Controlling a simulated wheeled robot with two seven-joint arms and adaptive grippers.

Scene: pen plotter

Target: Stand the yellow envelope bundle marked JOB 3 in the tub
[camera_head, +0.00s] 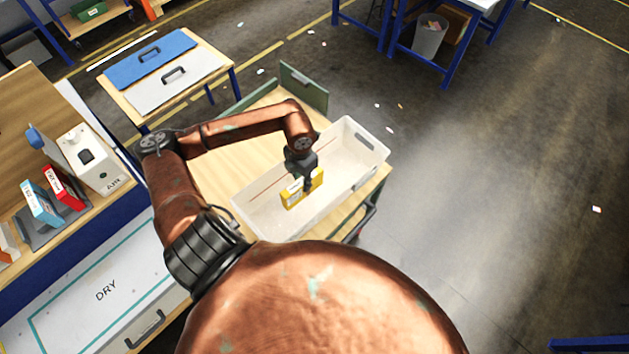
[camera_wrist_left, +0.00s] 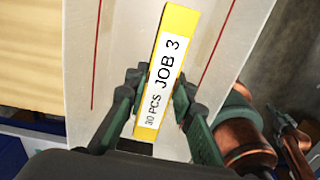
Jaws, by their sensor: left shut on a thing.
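The yellow envelope bundle (camera_head: 303,190) is in my left gripper (camera_head: 308,184), inside the outline of the white tub (camera_head: 251,215) in the head view. In the left wrist view the bundle (camera_wrist_left: 168,62) shows a white label reading JOB 3 and 30 PCS. The left gripper's fingers (camera_wrist_left: 160,92) are closed on both sides of it. The tub floor (camera_wrist_left: 120,45) with red lines lies behind it. I cannot tell whether the bundle touches the floor.
The tub stands on a wooden-topped cart (camera_head: 240,160) with a green end panel (camera_head: 304,90). At left, a bench holds red (camera_head: 66,187) and blue (camera_head: 41,203) bundles and a white box (camera_head: 92,160). A board marked DRY (camera_head: 90,300) lies nearby. The rest of the tub looks empty.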

